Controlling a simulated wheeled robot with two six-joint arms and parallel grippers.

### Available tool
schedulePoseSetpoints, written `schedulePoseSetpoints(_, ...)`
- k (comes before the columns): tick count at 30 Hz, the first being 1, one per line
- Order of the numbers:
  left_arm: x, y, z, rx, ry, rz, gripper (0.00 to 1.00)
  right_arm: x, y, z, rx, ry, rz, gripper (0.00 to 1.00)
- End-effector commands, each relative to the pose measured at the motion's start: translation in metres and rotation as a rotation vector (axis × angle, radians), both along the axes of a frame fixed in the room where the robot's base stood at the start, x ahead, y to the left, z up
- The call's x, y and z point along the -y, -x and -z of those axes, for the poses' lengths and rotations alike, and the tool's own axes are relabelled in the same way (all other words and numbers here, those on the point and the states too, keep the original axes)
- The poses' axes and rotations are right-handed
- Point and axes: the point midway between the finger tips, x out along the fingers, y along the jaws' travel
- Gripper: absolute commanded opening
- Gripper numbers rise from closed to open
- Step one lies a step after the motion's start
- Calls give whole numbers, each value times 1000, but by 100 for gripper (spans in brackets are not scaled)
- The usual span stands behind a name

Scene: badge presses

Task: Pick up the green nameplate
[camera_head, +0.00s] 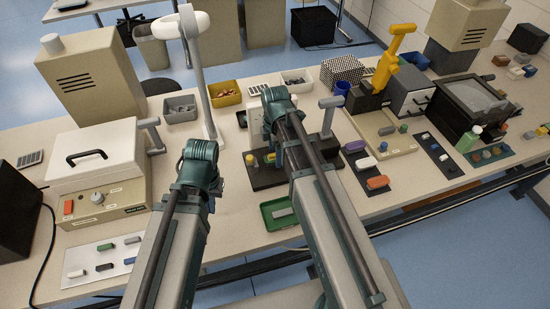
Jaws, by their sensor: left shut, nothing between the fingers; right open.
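A small green block (105,247), which looks like the green nameplate, lies on a white board (90,258) at the lower left of the table, among several blocks of similar size. My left arm rises from the bottom edge to a teal joint right of this board. My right arm reaches further up, to a teal joint over the middle of the table. I cannot make out the fingers of either gripper. Nothing covers the green block, and no part of my arms touches it.
A white press (100,160) with a black handle stands behind the board. A green tray (268,222) with a grey piece lies between my arms. A lamp post (203,90) stands behind my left arm. More presses and dark trays fill the right side.

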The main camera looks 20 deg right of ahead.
Motion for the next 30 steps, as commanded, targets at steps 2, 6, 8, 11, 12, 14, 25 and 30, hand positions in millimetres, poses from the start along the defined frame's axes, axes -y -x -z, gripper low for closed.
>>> schedulePoseSetpoints(2, 0, 0, 2, 0, 0, 0, 0, 0, 0, 2, 0, 0, 0, 80)
schedulePoseSetpoints(6, 0, 0, 4, 0, 0, 0, 0, 0, 0, 4, 0, 0, 0, 80)
schedulePoseSetpoints(8, 0, 0, 4, 0, 0, 0, 0, 0, 0, 4, 0, 0, 0, 80)
schedulePoseSetpoints(11, 0, 0, 5, 0, 0, 0, 0, 0, 0, 5, 0, 0, 0, 80)
schedulePoseSetpoints(12, 0, 0, 5, 0, 0, 0, 0, 0, 0, 5, 0, 0, 0, 80)
schedulePoseSetpoints(14, 0, 0, 5, 0, 0, 0, 0, 0, 0, 4, 0, 0, 0, 80)
schedulePoseSetpoints(25, 0, 0, 5, 0, 0, 0, 0, 0, 0, 5, 0, 0, 0, 35)
schedulePoseSetpoints(30, 0, 0, 5, 0, 0, 0, 0, 0, 0, 4, 0, 0, 0, 4)
